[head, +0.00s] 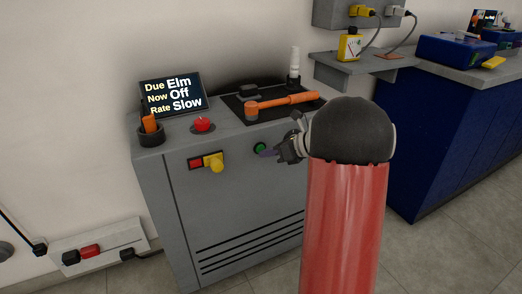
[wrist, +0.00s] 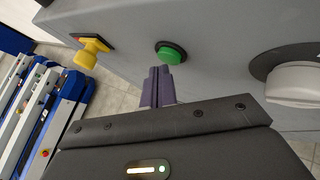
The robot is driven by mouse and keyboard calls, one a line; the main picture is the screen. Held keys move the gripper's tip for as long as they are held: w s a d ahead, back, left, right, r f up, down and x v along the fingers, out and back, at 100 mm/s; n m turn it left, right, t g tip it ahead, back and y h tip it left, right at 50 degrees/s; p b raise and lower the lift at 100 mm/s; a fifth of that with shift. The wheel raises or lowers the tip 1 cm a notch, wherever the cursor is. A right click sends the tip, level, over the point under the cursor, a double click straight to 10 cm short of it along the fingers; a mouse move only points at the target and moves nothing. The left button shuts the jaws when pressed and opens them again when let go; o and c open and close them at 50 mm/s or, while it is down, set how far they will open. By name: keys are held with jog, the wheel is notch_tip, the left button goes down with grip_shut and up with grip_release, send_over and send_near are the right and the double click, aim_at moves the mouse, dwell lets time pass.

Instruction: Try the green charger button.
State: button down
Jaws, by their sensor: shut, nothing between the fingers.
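The green charger button (head: 260,148) is a round green cap in a dark ring on the front face of the grey charger cabinet (head: 235,215). In the wrist view the green button (wrist: 171,54) sits just beyond the fingertips. My gripper (head: 266,153) is shut and empty, its dark purple fingers pointing at the button from the right in the head view. In the wrist view the closed fingertips (wrist: 160,72) reach close to the button's lower edge. I cannot tell whether they touch it.
A yellow knob (head: 214,162) with a red part is left of the button. A red button (head: 203,124), a display (head: 173,95) reading "Due Elm, Now Off, Rate Slow", and an orange-handled hammer (head: 283,103) are on top. A grey knob (wrist: 294,82) is right in the wrist view.

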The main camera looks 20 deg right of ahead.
jog(key=shift+s, duration=0.4)
jog(key=shift+s, duration=0.1)
jog(key=s, duration=0.4)
jog(key=shift+s+d, duration=0.1)
jog(key=shift+s, duration=0.3)
dwell(0.5)
